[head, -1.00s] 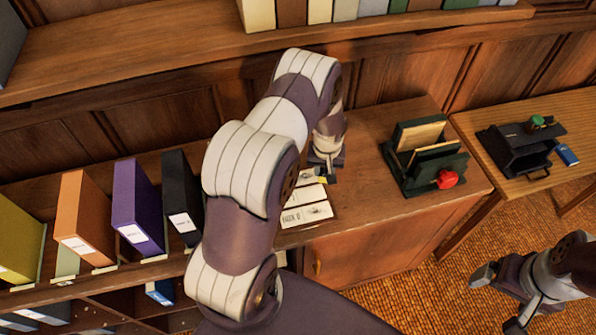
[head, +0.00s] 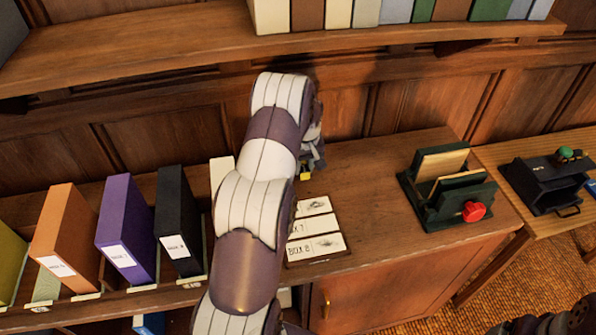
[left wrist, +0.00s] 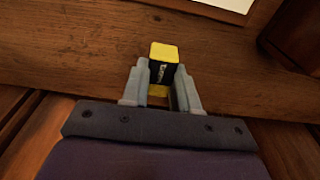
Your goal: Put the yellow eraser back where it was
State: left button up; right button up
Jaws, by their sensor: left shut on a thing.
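The yellow eraser (left wrist: 163,66) has a black printed band and sits between the two grey fingers of my left gripper (left wrist: 161,76) in the left wrist view. My left gripper is shut on it. In the head view only a small yellow bit of the eraser (head: 306,176) shows beside my left gripper (head: 311,167), which is mostly hidden behind my own arm. It is near the back of the wooden cabinet top (head: 365,180); I cannot tell whether the eraser touches the wood. Only part of my right arm shows at the bottom right corner.
Label cards (head: 316,246) lie on the cabinet top in front of the left gripper. A green rack (head: 447,190) with a red knob (head: 474,211) stands to the right. Black (head: 178,220), purple (head: 128,230) and orange (head: 65,240) binders stand left. The wood between cards and rack is clear.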

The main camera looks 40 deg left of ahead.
pick_arm(q)
jog(key=shift+s+a+f, duration=0.1)
jog(key=shift+a+f, duration=0.25)
jog(key=shift+a, duration=0.35)
jog(key=shift+s+a+f, duration=0.1)
jog(key=shift+a+f, duration=0.05)
jog(key=shift+f, duration=0.15)
notch_tip(320, 180, down, 4)
jog(key=shift+r+p, duration=0.2)
jog(key=shift+p, duration=0.75)
jog(key=shift+f, duration=0.15)
jog(key=shift+f+b, duration=0.15)
jog(key=shift+b, duration=0.2)
jog(key=o, duration=0.9)
